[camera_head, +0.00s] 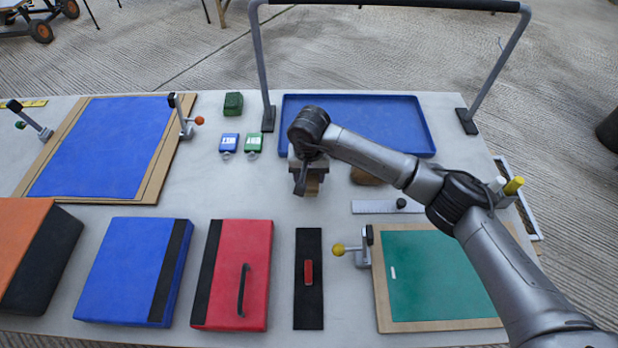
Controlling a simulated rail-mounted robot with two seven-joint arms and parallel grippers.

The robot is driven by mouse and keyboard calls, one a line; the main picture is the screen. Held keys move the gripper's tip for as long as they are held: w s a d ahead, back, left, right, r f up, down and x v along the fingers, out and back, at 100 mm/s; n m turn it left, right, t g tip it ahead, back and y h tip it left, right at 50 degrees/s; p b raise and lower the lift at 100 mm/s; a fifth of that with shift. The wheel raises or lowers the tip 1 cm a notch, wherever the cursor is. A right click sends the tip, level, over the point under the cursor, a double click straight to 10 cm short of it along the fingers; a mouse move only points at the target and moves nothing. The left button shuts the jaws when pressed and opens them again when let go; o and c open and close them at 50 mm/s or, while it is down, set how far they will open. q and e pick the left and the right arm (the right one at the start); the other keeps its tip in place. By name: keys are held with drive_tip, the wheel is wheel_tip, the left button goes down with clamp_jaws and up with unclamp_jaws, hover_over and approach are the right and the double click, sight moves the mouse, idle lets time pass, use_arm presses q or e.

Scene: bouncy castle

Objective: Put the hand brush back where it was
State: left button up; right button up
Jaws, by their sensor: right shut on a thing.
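My right gripper (307,178) hangs over the middle of the table, just in front of the blue tray, pointing down. My left gripper is not in view.
A blue tray (418,143) lies behind the gripper, under a metal frame with a black bar (400,4). Blue and green tags (229,141) and a green block (233,104) are left. In front lie a red pad (250,280), a black strip (309,245) and a green board (440,275).

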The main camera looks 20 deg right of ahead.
drive_tip(key=shift+f, duration=0.7)
drive_tip(key=shift+f, duration=0.2)
drive_tip(key=o, duration=0.9)
